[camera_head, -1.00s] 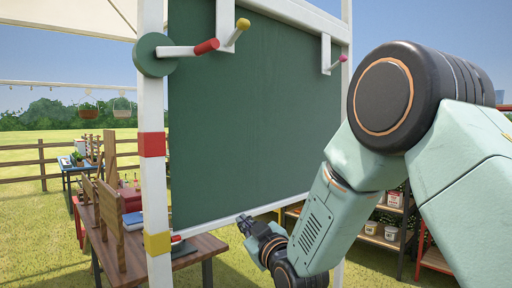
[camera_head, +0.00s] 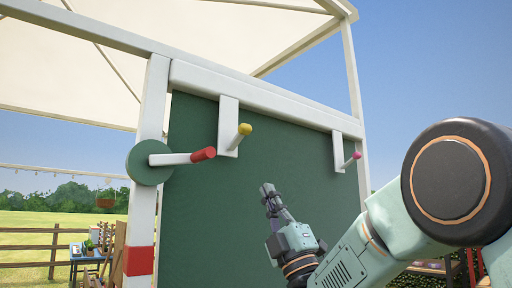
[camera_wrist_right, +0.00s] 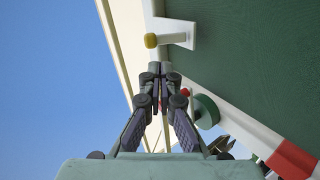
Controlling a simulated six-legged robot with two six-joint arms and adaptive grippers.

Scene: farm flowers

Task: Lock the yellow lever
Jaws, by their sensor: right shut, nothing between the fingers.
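The yellow lever is a white bracket with a yellow knob (camera_head: 244,129) on the top beam of the green board, left of centre in the head view. It also shows near the top of the right wrist view, where its knob (camera_wrist_right: 151,40) is just beyond my fingertips. My right gripper (camera_head: 267,188) is shut and empty, pointing up in front of the board, below and right of the yellow knob. In the right wrist view its fingertips (camera_wrist_right: 155,70) are together. My left gripper is not in view.
A red-tipped handle (camera_head: 203,154) on a green disc (camera_head: 147,162) sits on the left post. A pink-knobbed lever (camera_head: 356,156) hangs at the right of the green board (camera_head: 200,240). A white canopy is overhead. Open space lies in front of the board.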

